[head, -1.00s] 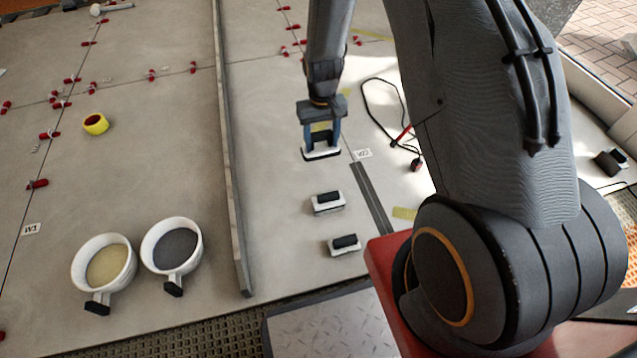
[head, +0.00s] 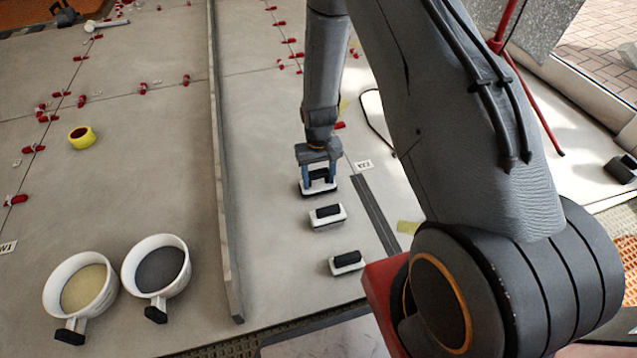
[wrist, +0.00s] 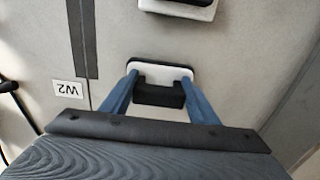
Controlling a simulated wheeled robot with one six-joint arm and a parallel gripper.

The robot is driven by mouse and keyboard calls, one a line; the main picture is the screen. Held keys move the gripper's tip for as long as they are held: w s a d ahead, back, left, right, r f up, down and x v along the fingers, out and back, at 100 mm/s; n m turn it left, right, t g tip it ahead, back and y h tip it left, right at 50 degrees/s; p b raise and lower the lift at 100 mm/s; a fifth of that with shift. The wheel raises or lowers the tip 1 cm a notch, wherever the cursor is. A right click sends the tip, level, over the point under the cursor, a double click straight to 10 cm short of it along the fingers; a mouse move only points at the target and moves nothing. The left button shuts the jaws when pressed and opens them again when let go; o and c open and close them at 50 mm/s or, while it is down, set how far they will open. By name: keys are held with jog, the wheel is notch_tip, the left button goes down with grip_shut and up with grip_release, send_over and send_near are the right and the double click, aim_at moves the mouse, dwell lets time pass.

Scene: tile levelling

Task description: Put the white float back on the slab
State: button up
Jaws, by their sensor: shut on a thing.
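My gripper (head: 319,178) is shut on a white float (head: 319,190) with a dark handle. In the wrist view, my blue fingers (wrist: 159,82) sit on either side of the handle (wrist: 160,96), with the white plate (wrist: 150,70) showing beyond it. The float is level, low over or on the grey slab (head: 270,235); I cannot tell whether it touches. Its underside is hidden. Two similar pale floats with black handles, a middle one (head: 328,222) and a near one (head: 347,267), sit on the slab nearer the robot.
A long upright strip (head: 222,200) stands left of the floats. A dark flat strip (head: 376,215) and a W2 label (head: 363,166) lie to their right. Slab between the floats and upright strip is clear.

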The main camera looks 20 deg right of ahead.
jog(key=shift+f, duration=0.4)
jog(key=shift+f, duration=0.1)
jog(key=o, duration=1.3)
